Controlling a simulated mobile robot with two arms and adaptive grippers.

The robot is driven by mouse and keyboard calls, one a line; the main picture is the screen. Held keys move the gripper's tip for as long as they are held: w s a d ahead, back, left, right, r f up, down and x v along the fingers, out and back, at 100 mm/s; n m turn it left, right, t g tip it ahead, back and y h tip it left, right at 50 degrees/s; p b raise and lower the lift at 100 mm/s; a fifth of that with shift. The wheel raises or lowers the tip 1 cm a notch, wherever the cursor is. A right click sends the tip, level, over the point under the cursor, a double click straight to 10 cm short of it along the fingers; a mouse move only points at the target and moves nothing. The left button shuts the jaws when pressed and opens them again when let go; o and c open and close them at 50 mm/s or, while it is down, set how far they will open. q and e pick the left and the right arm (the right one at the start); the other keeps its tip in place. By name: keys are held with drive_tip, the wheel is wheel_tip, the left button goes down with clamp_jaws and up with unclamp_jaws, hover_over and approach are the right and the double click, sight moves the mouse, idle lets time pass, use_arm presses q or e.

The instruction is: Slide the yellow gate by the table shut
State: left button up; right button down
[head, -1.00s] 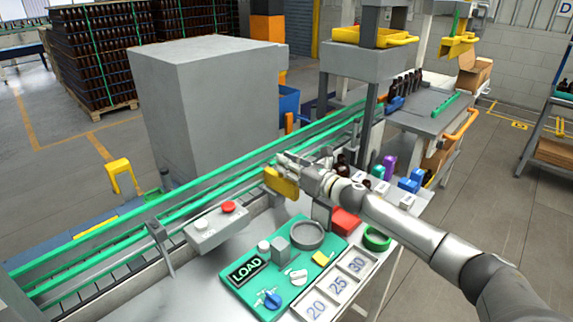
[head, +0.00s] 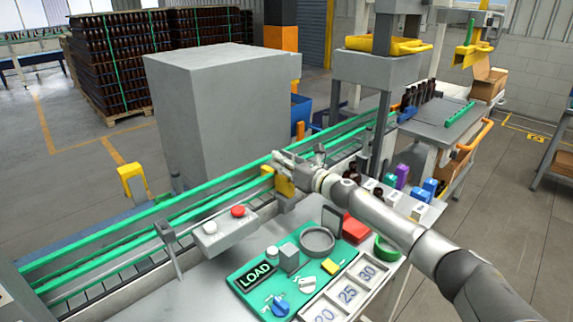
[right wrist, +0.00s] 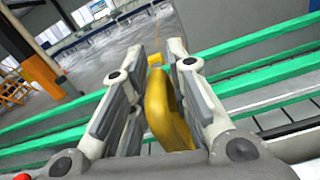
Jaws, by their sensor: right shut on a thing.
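The yellow gate (head: 284,184) is a small plate at the near side of the green-railed conveyor, just right of the button box. My right gripper (head: 279,161) is over it and shut on its yellow part. In the right wrist view, that curved yellow part of the gate (right wrist: 166,112) stands between the two fingers of my right gripper (right wrist: 157,62), close to the right finger. The gate's lower edge and its contact with the conveyor are partly hidden. My left gripper is not in view.
The green rails (head: 210,205) run diagonally past the gate. A button box (head: 225,231) with a red button stands close left. The green LOAD panel (head: 290,275) lies on the table in front. A big grey cabinet (head: 225,120) stands behind the conveyor.

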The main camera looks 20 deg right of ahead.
drive_tip(key=shift+a+r, duration=0.1)
drive_tip(key=shift+a, duration=0.15)
drive_tip(key=c, duration=1.5)
unclamp_jaws()
drive_tip(key=shift+c, duration=0.2)
drive_tip(key=shift+o, duration=0.4)
drive_tip(key=shift+w+a, duration=0.2)
drive_tip(key=shift+d, duration=0.1)
drive_tip(key=shift+s+d, duration=0.3)
drive_tip(key=shift+s, duration=0.15)
drive_tip(key=v, duration=1.1)
drive_tip(key=shift+a, duration=0.25)
